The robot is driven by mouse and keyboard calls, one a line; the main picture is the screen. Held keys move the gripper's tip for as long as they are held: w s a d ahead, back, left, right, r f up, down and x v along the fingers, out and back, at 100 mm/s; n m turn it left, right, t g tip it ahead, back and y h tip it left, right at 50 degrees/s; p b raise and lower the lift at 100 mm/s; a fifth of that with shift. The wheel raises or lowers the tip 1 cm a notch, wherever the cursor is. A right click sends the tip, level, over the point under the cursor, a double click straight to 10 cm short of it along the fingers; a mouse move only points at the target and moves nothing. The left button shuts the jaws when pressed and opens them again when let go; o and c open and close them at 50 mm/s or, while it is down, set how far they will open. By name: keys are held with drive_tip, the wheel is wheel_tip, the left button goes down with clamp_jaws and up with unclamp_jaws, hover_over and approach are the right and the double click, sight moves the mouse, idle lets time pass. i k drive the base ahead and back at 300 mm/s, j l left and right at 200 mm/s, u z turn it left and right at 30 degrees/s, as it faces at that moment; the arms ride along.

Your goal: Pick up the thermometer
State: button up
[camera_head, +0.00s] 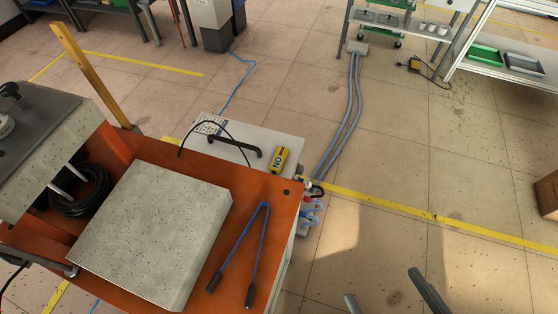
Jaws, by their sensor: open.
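A small yellow device (279,160) with a dark marked face lies on top of the pale box, near its right end. It is the likeliest thermometer in view, but its details are too small to be sure. My gripper (382,285) shows at the bottom edge, right of the orange cart. Its two grey fingers are spread apart with nothing between them. It is over the floor, well apart from the yellow device and nearer to the camera. The rest of my gripper is out of frame.
The orange cart (262,192) carries a speckled grey block (150,235), blue-handled tongs (243,250) and a coiled black cable (82,195). The pale box (215,146) has a black handle (235,145). Grey hoses (345,125) run behind. Floor on the right is mostly clear.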

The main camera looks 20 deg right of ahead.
sight(277, 166)
drive_tip(key=i+l+u, duration=0.1)
drive_tip(key=u, duration=0.8)
drive_tip(key=i+l+u, duration=0.15)
drive_tip(key=l+u, duration=0.35)
drive_tip(key=l, duration=0.35)
drive_tip(key=l+u, duration=0.45)
drive_tip(key=l, duration=1.6)
